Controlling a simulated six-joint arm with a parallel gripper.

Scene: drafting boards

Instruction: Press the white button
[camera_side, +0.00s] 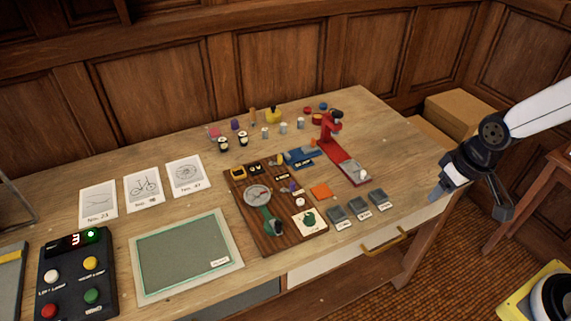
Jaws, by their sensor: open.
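The white button (51,277) is a round cap at the upper left of a dark control box (72,262) at the table's front left. On the same box are a yellow button (90,263), a red button (49,308) and a green button (92,296). A small display (73,240) shows a red 3 beside a lit green light. My gripper (464,203) is open and empty at the table's right end, far from the box. Its fingers point down, near the table's right edge.
A green glass-like board (186,256) lies right of the control box. A wooden board (262,235) with gauges and small parts sits mid-table, beside a red tool (341,157). Grey blocks (359,206) sit near the front edge.

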